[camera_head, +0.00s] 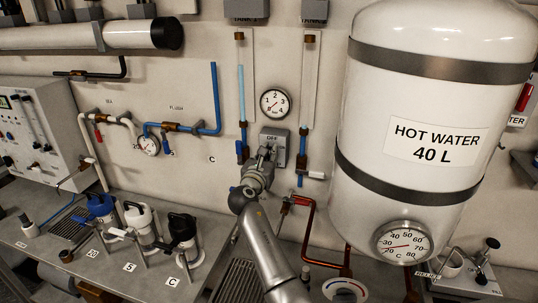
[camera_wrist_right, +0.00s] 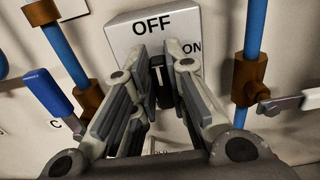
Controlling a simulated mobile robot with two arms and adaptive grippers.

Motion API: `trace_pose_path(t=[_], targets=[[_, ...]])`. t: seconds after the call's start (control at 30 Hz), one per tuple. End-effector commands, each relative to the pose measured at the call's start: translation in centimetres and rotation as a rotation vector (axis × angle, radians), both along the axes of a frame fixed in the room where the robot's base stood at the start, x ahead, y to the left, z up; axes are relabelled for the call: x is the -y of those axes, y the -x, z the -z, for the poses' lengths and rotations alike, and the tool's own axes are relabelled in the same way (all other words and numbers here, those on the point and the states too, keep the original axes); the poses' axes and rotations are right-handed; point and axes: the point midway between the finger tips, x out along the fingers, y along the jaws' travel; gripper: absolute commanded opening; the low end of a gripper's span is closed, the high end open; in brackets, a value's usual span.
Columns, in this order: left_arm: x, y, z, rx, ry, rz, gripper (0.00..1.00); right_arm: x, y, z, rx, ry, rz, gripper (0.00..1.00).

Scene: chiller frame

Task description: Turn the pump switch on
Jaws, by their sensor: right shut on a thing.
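The pump switch is a grey box (camera_head: 281,136) on the back wall, below the round gauge. In the right wrist view the box (camera_wrist_right: 150,38) has OFF at its top and ON at its right. A black knob (camera_wrist_right: 159,92) with a pale mark sits on its face, and the mark appears to point up toward OFF. My right gripper (camera_head: 267,152) is at the box front. In the wrist view its fingers (camera_wrist_right: 163,62) are on both sides of the knob, shut on it. The fingers hide part of the knob. My left gripper is not in view.
Blue pipes with valves flank the switch; a blue-handled valve (camera_wrist_right: 50,94) is left and a white-handled valve (camera_wrist_right: 285,102) right. The large hot water tank (camera_head: 430,190) stands close on the right. Several jugs stand on the counter (camera_head: 205,262) at the left.

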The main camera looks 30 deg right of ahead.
Motion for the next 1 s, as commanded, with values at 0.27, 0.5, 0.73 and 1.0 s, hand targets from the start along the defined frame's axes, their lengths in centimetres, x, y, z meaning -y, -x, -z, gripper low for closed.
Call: trace_pose_path(t=[0.27, 0.5, 0.73, 1.0], targets=[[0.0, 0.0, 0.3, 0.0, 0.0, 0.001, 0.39, 0.1, 0.1, 0.0, 0.036, -0.03, 0.0, 0.0], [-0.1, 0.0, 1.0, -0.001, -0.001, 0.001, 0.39, 0.2, 0.2, 0.1, 0.148, -0.124, 0.0, 0.0], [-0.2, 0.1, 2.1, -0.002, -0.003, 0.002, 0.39, 0.3, 0.4, 0.3, 0.309, -0.261, -0.001, 0.0], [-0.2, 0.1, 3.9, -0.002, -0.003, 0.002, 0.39, 0.5, 0.6, 0.5, 0.506, -0.43, -0.001, 0.0]])
